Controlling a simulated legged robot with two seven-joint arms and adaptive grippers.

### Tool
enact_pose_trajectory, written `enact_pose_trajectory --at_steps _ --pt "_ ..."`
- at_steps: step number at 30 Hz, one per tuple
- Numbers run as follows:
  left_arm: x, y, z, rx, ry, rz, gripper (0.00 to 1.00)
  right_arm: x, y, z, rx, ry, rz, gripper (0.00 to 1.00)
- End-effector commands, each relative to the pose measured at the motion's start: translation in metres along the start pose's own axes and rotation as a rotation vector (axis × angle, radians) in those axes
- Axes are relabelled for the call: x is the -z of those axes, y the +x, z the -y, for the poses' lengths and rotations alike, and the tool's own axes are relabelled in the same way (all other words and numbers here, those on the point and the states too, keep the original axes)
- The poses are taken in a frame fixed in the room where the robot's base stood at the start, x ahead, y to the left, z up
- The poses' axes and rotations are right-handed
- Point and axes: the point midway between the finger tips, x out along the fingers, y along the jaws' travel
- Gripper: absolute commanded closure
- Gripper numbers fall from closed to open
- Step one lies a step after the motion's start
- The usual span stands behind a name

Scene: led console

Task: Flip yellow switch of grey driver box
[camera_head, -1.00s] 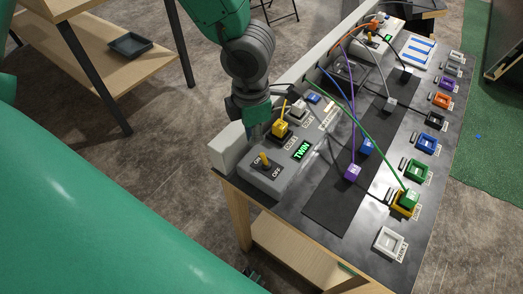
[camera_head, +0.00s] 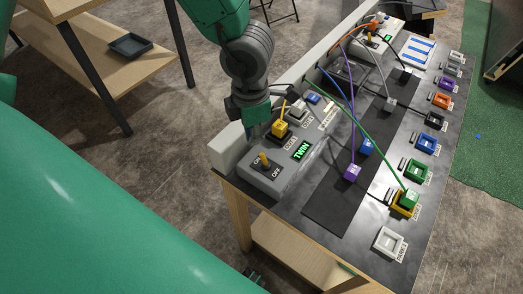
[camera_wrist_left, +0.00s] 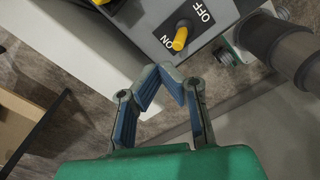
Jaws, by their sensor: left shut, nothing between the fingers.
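The grey driver box (camera_head: 279,181) sits at the near left corner of the console, with ON and OFF printed on its top. Its yellow switch (camera_head: 264,161) stands between the labels and appears to lean toward ON. The box (camera_wrist_left: 151,17) and the yellow switch (camera_wrist_left: 180,39) also show in the left wrist view. My left gripper (camera_head: 256,134) is beside the back edge of the box, apart from the switch. In the wrist view its fingertips (camera_wrist_left: 166,73) are together and empty, below the ON label. Contact with the box is not clear.
Cables cross the dark console (camera_head: 320,232). A pale wall (camera_head: 228,147) runs along its back edge.

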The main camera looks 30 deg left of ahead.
Motion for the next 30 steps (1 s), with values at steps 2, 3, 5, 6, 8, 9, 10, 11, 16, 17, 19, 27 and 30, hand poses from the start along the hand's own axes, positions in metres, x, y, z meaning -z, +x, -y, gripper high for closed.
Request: enact_pose_trajectory --at_steps 2,3,5,6,8,9,10,11,16,17,19,27,30 --pt "0.0 0.001 0.0 0.0 0.0 0.0 1.0 0.0 0.001 0.0 0.0 0.0 0.0 0.6" --pt "0.0 0.002 0.0 0.0 0.0 0.0 1.0 0.0 0.001 0.0 0.0 0.0 0.0 0.6" --pt "0.0 0.004 0.0 0.0 0.0 -0.001 1.0 0.0 0.002 0.0 0.0 0.0 0.0 0.6" --pt "0.0 0.005 0.0 0.0 0.0 0.0 1.0 0.0 0.003 0.0 0.0 0.0 0.0 0.6" --pt "0.0 0.007 0.0 0.0 0.0 0.0 1.0 0.0 0.003 0.0 0.0 0.0 0.0 0.6" --pt "0.0 0.008 0.0 0.0 0.0 0.0 1.0 0.0 0.004 0.0 0.0 0.0 0.0 0.6" --pt "0.0 0.009 0.0 0.0 0.0 0.0 1.0 0.0 0.004 0.0 0.0 0.0 0.0 0.6" --pt "0.0 0.01 0.0 0.0 0.0 0.0 1.0 0.0 0.005 0.0 0.0 0.0 0.0 0.6" --pt "0.0 0.015 0.0 0.0 0.0 -0.001 1.0 0.0 0.007 0.0 0.0 0.0 0.0 0.6" --pt "0.0 0.016 0.0 0.0 0.0 -0.001 1.0 -0.001 0.007 0.0 0.0 0.0 0.0 0.6" --pt "0.0 0.018 0.0 0.0 0.0 -0.001 1.0 -0.001 0.008 0.0 0.0 0.0 0.0 0.6" --pt "0.0 0.026 0.0 0.0 0.0 -0.001 1.0 -0.001 0.012 0.0 0.0 0.0 0.0 0.6" --pt "0.0 0.029 0.0 0.0 0.0 -0.001 1.0 -0.001 0.013 0.0 0.0 0.0 0.0 0.6"
